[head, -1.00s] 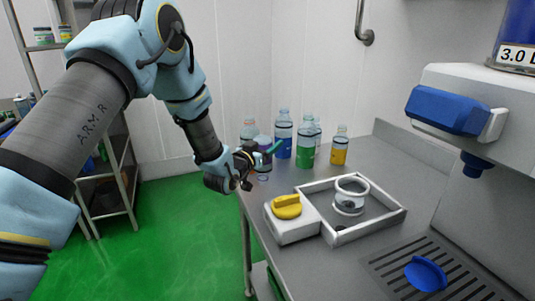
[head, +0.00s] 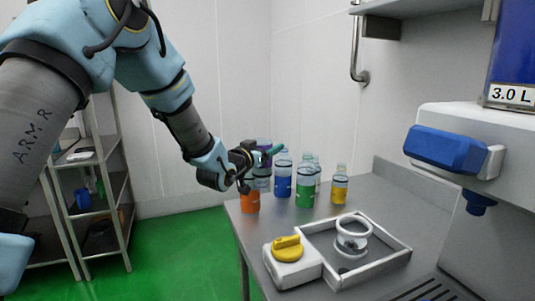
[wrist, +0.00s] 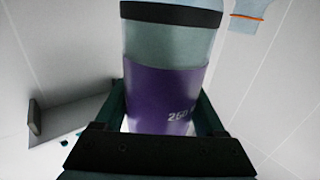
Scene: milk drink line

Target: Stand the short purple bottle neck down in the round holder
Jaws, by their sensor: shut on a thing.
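The purple bottle (wrist: 165,95) is between my gripper's fingers and fills the middle of the wrist view. It has a purple label with pale print, a clear part and a dark band; its neck is out of that view. In the head view its purple part (head: 264,144) shows behind my gripper (head: 265,157), which is shut on it above the counter's far left corner. Which way its neck points is hard to tell there. The round holder (head: 352,224), a white ring-shaped piece, stands in a square white-rimmed tray, right of and nearer than my gripper. It looks empty.
An orange bottle (head: 249,201) stands below my gripper. Blue (head: 283,183), green (head: 305,188) and yellow (head: 340,188) bottles stand to the right. A yellow knob (head: 287,249) sits on the tray's left side. A blue-handled dispenser (head: 445,149) overhangs the right.

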